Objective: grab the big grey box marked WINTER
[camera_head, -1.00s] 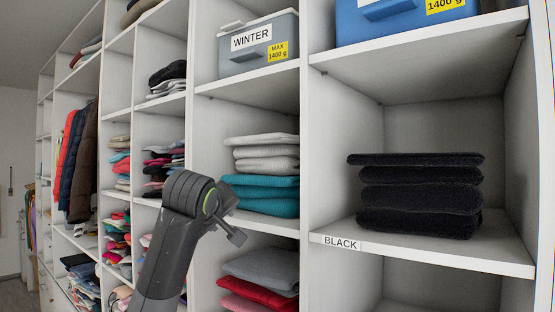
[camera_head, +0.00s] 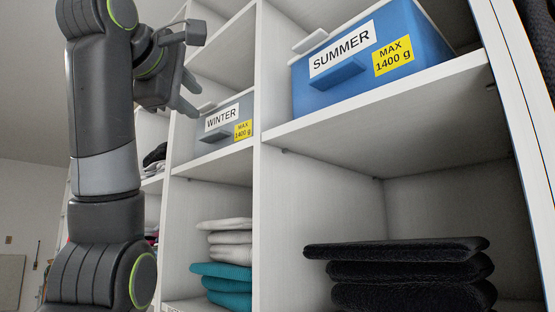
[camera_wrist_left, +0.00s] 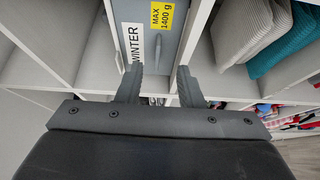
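The grey WINTER box (camera_head: 208,140) sits in an upper cubby in the head view, with a white WINTER label, a yellow MAX 1400 g label and a handle on its front. In the left wrist view the box (camera_wrist_left: 170,52) appears turned sideways, just ahead of the fingers. My left gripper (camera_head: 192,72) is raised in front of the shelving, up and left of the box's front in the head view. Its two fingers are apart and empty in the left wrist view (camera_wrist_left: 158,80). It appears apart from the box. My right gripper is not in view.
A blue SUMMER box (camera_head: 400,40) stands in the cubby to the right. A white upright divider (camera_head: 268,60) separates the two. Folded black textiles (camera_head: 400,270) and white and teal ones (camera_head: 228,255) lie on shelves below. Open room lies at the left.

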